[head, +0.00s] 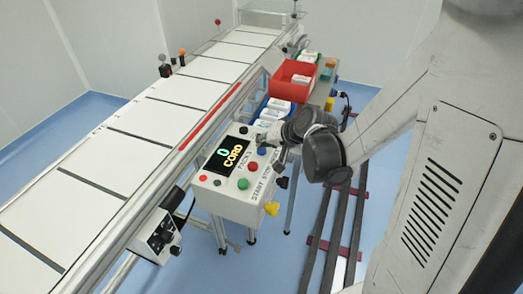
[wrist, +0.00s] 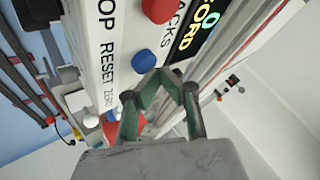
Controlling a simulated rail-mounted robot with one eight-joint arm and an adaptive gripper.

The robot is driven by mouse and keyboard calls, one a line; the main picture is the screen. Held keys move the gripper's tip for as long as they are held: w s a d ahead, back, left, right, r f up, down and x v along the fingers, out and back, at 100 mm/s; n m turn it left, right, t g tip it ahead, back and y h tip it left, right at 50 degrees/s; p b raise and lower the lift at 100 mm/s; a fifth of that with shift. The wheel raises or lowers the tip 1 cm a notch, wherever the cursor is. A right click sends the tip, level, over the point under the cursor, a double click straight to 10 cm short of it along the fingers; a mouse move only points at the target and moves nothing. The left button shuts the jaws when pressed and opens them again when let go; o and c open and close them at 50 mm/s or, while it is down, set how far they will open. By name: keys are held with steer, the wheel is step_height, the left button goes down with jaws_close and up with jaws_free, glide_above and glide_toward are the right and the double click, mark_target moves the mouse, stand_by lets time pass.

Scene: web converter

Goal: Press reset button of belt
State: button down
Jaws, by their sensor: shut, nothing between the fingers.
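The control box (head: 232,200) stands beside the belt (head: 150,118), with a lit display reading 0 and CORD. A blue button (head: 261,151) is on its sloped top; in the wrist view this blue button (wrist: 143,62) lines up with the printed word RESET. A red button (head: 243,183) lies in the same row, lower left in the head view; the red one (wrist: 158,9) is at the top of the wrist view. My gripper (head: 281,157) is shut and empty, close to the blue button. In the wrist view its fingertips (wrist: 168,80) appear beside that button; contact cannot be told.
A red bin (head: 291,80) and blue bins with white packs (head: 277,107) stand behind the box. A smaller control unit (head: 157,237) hangs on the belt's near side. Dark floor rails (head: 318,235) run at lower right. Blue floor is open at left.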

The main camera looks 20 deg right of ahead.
mark_target(262, 150)
steer(key=shift+f+b, duration=0.6)
stand_by(0.9)
steer(key=shift+r, duration=0.15)
steer(key=shift+r+p, duration=0.75)
steer(key=shift+r, duration=0.15)
steer(key=shift+r+p, duration=1.8)
steer(key=shift+r, duration=0.7)
